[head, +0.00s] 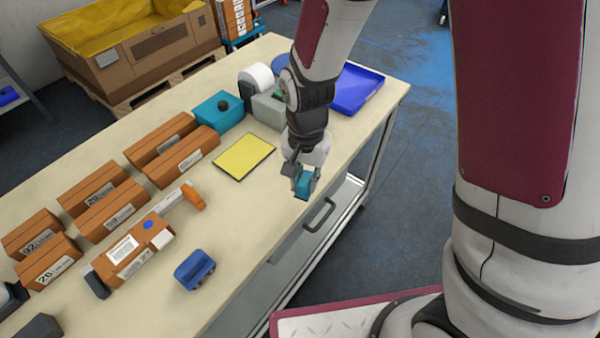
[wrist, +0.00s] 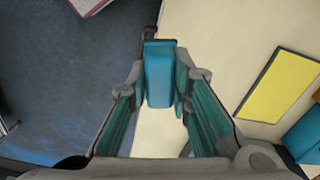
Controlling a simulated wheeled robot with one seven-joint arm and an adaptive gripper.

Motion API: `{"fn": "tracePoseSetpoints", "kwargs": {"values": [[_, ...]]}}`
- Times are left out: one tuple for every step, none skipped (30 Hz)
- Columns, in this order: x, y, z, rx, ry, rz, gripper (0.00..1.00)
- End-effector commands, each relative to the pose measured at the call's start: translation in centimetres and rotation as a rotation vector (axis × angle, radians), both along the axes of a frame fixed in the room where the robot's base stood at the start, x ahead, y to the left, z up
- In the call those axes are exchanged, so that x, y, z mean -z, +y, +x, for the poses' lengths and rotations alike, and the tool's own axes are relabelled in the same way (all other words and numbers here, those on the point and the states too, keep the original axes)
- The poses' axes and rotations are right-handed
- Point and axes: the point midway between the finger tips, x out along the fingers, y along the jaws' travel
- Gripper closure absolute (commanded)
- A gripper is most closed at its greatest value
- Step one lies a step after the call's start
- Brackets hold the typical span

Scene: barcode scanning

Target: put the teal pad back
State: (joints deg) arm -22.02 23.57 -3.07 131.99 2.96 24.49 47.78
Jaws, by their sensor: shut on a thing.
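My gripper (head: 305,178) is over the front edge side of the table, above the drawer handle, pointing down. It is shut on the teal pad (head: 303,186), a small teal block. In the wrist view the teal pad (wrist: 159,78) sits between the two fingertips of my gripper (wrist: 162,85), with pale tabletop beneath. Its lower part and any gap to the table cannot be told. A yellow mat (head: 244,157) with a dark edge lies flat on the table to the left of my gripper; it also shows in the wrist view (wrist: 280,87).
A teal box (head: 216,112) with a black knob stands behind the mat, next to a grey device with a white roll (head: 258,77). A blue tray (head: 357,90) is at the back right. Several orange boxes (head: 183,156), an orange scanned-looking case (head: 127,254) and a blue holder (head: 194,270) fill the left.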

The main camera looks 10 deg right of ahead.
Motion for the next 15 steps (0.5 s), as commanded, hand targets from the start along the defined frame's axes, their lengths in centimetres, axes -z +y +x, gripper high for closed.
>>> {"fn": "tracePoseSetpoints", "kwargs": {"values": [[0.5,0.6,-1.7,0.045,0.0,0.0,1.0],[0.7,0.8,-2.6,0.076,0.0,0.0,1.0],[0.8,1.0,-3.7,0.116,0.0,0.0,1.0],[1.0,1.1,-4.4,0.141,-0.001,0.0,1.0],[1.1,1.1,-5.0,0.164,0.0,0.0,1.0],[1.2,1.2,-5.7,0.188,-0.001,0.0,1.0],[1.2,1.2,-6.0,0.204,-0.002,0.001,1.0],[1.3,1.2,-6.2,0.215,-0.001,0.0,1.0],[1.3,1.2,-6.3,0.227,-0.001,0.0,1.0],[1.4,1.2,-6.2,0.233,-0.001,0.0,1.0],[1.4,1.2,-5.9,0.237,-0.001,0.0,1.0],[1.5,1.2,-5.2,0.241,-0.003,0.001,1.0],[1.5,1.2,-4.7,0.243,-0.003,0.001,1.0],[1.6,1.2,-4.0,0.243,-0.003,0.001,1.0],[1.7,1.2,-3.0,0.243,-0.001,0.0,1.0]]}}
